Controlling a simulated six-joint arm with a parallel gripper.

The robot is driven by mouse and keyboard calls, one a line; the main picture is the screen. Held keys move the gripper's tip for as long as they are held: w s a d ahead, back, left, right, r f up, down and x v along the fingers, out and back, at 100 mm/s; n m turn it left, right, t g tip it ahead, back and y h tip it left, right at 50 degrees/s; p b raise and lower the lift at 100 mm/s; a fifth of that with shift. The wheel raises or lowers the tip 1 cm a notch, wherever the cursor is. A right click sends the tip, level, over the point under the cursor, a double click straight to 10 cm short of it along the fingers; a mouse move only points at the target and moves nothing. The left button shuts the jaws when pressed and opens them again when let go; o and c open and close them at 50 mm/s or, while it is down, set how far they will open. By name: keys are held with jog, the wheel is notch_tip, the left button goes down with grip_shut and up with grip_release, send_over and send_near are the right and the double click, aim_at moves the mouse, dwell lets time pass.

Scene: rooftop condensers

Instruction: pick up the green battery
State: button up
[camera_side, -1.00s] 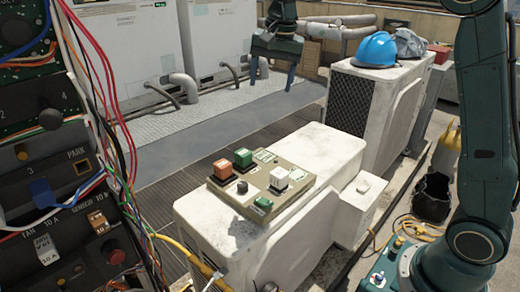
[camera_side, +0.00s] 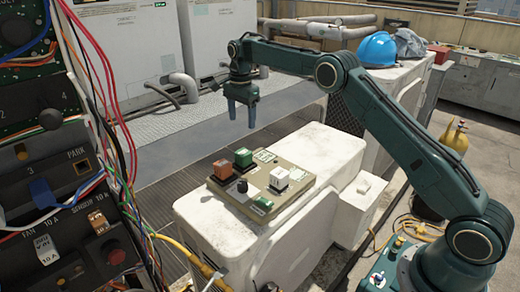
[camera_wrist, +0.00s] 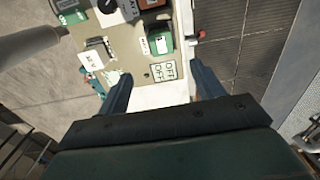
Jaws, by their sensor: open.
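A green block (camera_side: 243,158), seemingly the green battery, stands upright on a beige panel (camera_side: 224,191) on top of the white condenser unit. My gripper (camera_side: 241,116) is open and empty, in the air above the panel's back end in the side view. In the wrist view my gripper's fingers (camera_wrist: 160,82) are spread apart, and the green battery appears just beyond them, not between them.
The panel also carries a black knob (camera_side: 242,187), a white block (camera_side: 279,178) and a low green piece (camera_side: 262,204). A taller condenser with a blue helmet (camera_side: 377,50) stands behind right. Loose wires (camera_side: 110,110) and a control box fill the left foreground.

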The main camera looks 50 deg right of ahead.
aim_at(243, 152)
jog(key=shift+w+f, duration=0.15)
jog(key=shift+f, duration=0.2)
jog(key=shift+f, duration=4.3)
jog(key=shift+d+f, duration=0.15)
jog(key=shift+f, duration=2.45)
jog(key=shift+r, duration=0.1)
jog(key=c, duration=1.2)
